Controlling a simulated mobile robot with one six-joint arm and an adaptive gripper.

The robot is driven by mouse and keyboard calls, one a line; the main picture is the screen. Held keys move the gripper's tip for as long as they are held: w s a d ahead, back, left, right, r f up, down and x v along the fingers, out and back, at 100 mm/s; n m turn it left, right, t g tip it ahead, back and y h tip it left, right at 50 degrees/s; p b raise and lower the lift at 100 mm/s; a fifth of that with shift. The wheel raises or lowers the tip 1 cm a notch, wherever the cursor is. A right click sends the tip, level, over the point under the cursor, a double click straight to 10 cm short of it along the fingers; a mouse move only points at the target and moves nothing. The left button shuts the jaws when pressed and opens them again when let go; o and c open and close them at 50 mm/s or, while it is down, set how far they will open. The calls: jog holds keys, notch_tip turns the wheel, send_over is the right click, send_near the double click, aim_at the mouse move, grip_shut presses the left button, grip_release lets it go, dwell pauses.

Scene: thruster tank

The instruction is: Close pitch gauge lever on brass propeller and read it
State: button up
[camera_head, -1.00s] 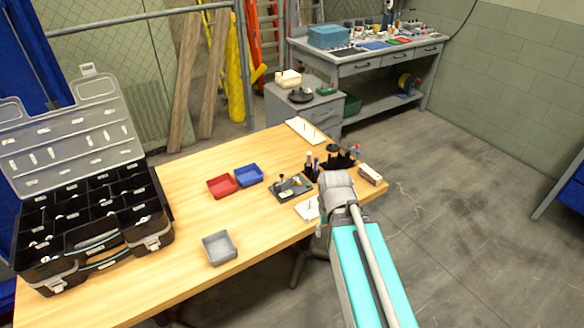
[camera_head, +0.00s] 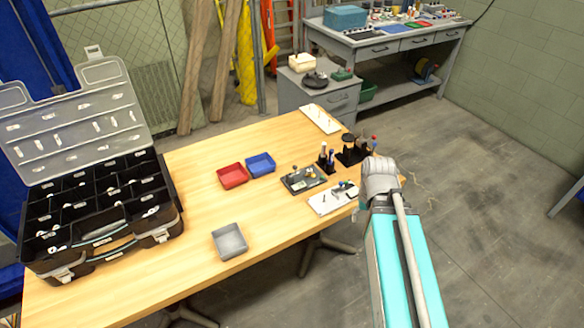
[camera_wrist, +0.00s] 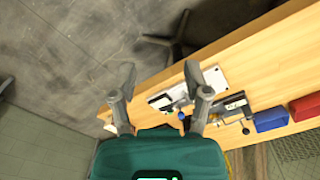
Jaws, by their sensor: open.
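A white board (camera_head: 333,199) with small dark and metallic parts lies at the table's near right edge. It also shows in the wrist view (camera_wrist: 213,79), below and between my fingers. A dark tray or plate with small fittings (camera_head: 303,181) lies just behind it; it shows farther right in the wrist view (camera_wrist: 232,108). I cannot make out the brass propeller or the pitch gauge lever for certain at this size. My gripper (camera_wrist: 160,76) is open and empty, its fingers apart above the table edge.
A red bin (camera_head: 233,176), a blue bin (camera_head: 261,164) and a grey bin (camera_head: 230,242) stand on the wooden table (camera_head: 190,215). An open black organizer case (camera_head: 100,215) fills its left end. Dark holders with upright tools (camera_head: 352,152) stand near its right end. The middle is mostly clear.

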jog(key=w+a+r+n+t+y+p, duration=0.1)
jog(key=w+a+r+n+p, duration=0.2)
jog(key=w, duration=0.6)
jog(key=n+t+y+p, duration=0.2)
jog(key=n+y, duration=0.1)
jog(key=n, duration=0.3)
send_near(295, 166)
notch_tip(295, 166, up, 3)
jog(key=shift+s+d+f, duration=0.15)
jog(key=shift+s+d, duration=0.05)
jog(key=shift+d, duration=0.3)
jog(key=shift+f+b, duration=0.2)
jog(key=shift+b, duration=0.15)
jog(key=b+x, duration=1.2)
jog(key=x, duration=0.1)
jog(key=shift+s+f, duration=0.15)
jog(key=shift+f, duration=0.15)
grip_shut()
